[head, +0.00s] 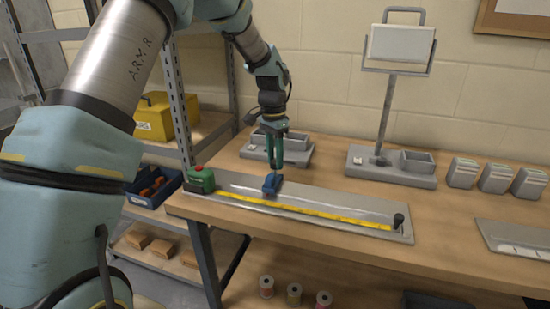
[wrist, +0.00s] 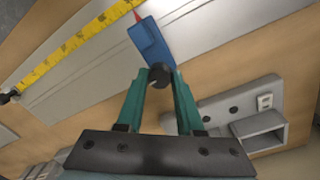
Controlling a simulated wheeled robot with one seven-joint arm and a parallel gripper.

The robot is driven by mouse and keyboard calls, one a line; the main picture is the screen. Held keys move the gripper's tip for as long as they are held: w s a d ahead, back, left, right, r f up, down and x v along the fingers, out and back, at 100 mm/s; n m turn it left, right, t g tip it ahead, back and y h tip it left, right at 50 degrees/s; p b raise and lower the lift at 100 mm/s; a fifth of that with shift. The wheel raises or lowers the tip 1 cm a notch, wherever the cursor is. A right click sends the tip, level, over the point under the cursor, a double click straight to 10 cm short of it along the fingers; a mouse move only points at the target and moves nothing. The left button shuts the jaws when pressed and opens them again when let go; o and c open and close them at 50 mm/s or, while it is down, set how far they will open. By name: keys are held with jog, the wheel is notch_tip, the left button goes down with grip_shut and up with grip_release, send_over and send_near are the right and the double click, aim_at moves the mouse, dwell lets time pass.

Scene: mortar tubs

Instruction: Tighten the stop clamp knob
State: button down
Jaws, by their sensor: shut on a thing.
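The stop clamp is a blue block (head: 271,183) on a grey metal rail plate (head: 345,208). In the wrist view the blue stop clamp (wrist: 150,42) has a red pointer at its far end, beside the yellow tape. A black knob (wrist: 159,75) sits at the clamp's near end. My gripper (head: 273,166) comes down over the clamp, and in the wrist view my gripper (wrist: 160,82) has its green fingers shut on the knob from both sides. In the head view the fingers hide the knob.
A green tape measure (head: 201,180) lies at the plate's left, its yellow tape (head: 310,211) running to a black post (head: 398,220) at the right. Grey stands with trays (head: 418,165) are behind. Several grey containers (head: 496,178) stand at the right.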

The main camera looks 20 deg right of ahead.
aim_at(274, 161)
dwell(0.3)
jog(key=c, duration=0.5)
grip_release()
jog(key=shift+c, duration=0.2)
notch_tip(274, 161, up, 11)
jog(key=b, duration=0.2)
jog(key=shift+w+b, duration=0.25)
jog(key=shift+b, duration=0.1)
jog(key=shift+a+f, duration=0.1)
jog(key=a+f+n+t, duration=0.15)
jog(key=a+n, duration=0.25)
jog(key=a, duration=0.6)
jog(key=a+f+n, duration=0.3)
jog(key=a, duration=0.8)
jog(key=s+a+f+n, duration=0.4)
jog(key=s+a+n, duration=0.3)
jog(key=s+a, duration=0.4)
jog(key=a, duration=0.4)
jog(key=shift+s+a+f+t, duration=0.15)
jog(key=shift+s+a+t, duration=0.1)
jog(key=shift+s+t, duration=0.15)
